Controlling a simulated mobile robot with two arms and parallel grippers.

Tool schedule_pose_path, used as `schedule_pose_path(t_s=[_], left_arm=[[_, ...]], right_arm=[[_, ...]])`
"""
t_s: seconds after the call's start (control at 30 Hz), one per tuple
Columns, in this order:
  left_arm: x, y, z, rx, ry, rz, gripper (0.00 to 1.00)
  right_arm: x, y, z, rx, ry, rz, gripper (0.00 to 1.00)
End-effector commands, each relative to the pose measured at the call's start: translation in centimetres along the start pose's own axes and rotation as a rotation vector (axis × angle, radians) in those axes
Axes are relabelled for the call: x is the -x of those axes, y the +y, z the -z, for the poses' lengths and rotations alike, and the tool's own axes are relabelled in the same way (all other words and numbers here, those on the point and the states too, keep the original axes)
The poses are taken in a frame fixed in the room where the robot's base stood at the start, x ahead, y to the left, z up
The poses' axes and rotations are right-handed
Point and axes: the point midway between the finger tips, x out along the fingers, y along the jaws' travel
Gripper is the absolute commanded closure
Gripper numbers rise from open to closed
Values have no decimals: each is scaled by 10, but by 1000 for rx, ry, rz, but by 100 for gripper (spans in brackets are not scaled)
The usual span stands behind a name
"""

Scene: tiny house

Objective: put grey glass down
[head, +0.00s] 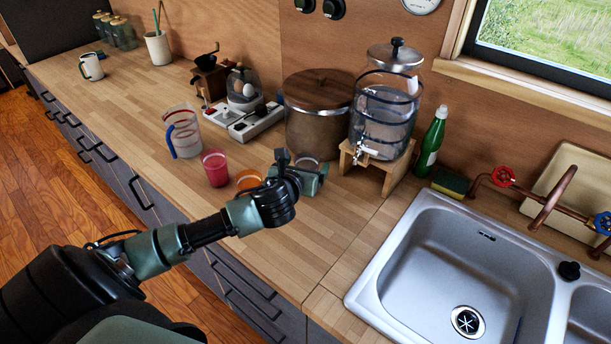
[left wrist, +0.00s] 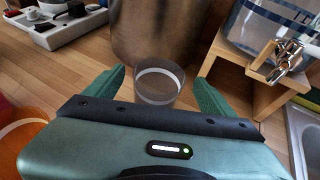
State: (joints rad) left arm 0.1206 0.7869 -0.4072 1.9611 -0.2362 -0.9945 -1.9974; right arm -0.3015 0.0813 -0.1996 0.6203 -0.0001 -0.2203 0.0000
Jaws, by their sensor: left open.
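The grey glass (left wrist: 157,86) is clear and greyish, and stands upright on the wooden counter in the left wrist view. It is between the two green fingers of my left gripper (left wrist: 160,92), with a gap to the finger on each side. The gripper is open. In the head view my left gripper (head: 308,173) is over the counter in front of the large pot, and it mostly hides the grey glass (head: 306,159). My right gripper is in neither view.
Close to the left stand an orange glass (head: 248,181), a red glass (head: 215,168) and a pitcher (head: 183,132). Behind is a large pot (head: 316,128). To the right are a water dispenser (head: 384,115) on a wooden stand and the sink (head: 470,260). The counter front is clear.

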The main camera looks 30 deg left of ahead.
Motion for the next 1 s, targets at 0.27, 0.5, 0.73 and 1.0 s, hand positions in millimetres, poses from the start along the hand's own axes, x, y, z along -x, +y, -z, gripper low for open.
schedule_pose_path(t_s=[0.27,0.5,0.73,1.0], left_arm=[[-31,0,1,3,1,-3,16],[-52,0,2,1,-1,-1,16],[-53,0,3,0,-1,0,16],[-52,0,3,0,-1,-1,88]], right_arm=[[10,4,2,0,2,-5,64],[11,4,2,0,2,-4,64],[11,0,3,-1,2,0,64],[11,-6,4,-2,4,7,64]])
